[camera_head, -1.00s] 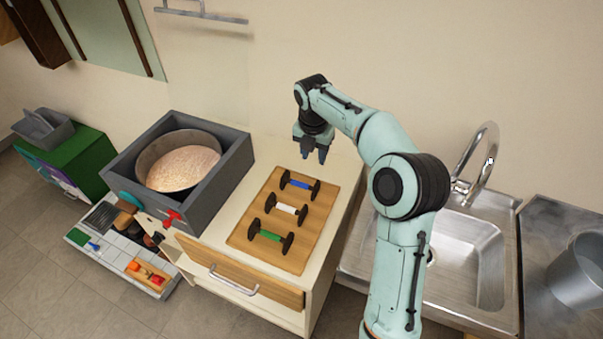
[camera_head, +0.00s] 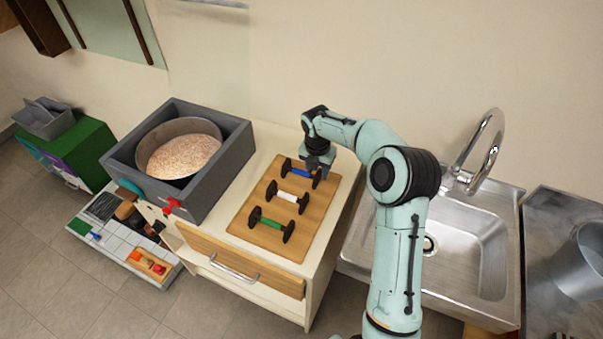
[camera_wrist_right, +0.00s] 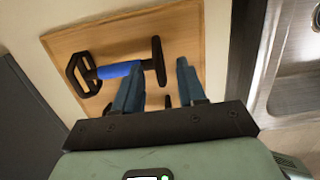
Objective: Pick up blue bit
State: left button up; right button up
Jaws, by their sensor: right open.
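The blue bit (camera_head: 300,173) is a short blue bar with a dark end piece at each side. It lies at the back of a wooden board, and my right gripper partly hides its right end in the head view. In the right wrist view the blue bit (camera_wrist_right: 120,70) lies beyond my fingers, left of centre. My right gripper (camera_head: 316,170) is open and empty, low over the board by the right end of the bit. Its two fingers (camera_wrist_right: 160,85) show apart in the wrist view, with the left finger near the bit's right end piece. My left gripper is out of view.
The wooden board (camera_head: 318,225) also holds a white bit (camera_head: 286,196) and a green bit (camera_head: 271,223) in front. A grey box with a round pan (camera_head: 180,150) stands at left. A sink (camera_head: 455,245) lies at right. The wall rises behind.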

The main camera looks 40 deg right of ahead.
jog(key=shift+f, duration=0.3)
jog(key=shift+r, duration=0.1)
grip_shut()
jog(key=shift+w, duration=0.1)
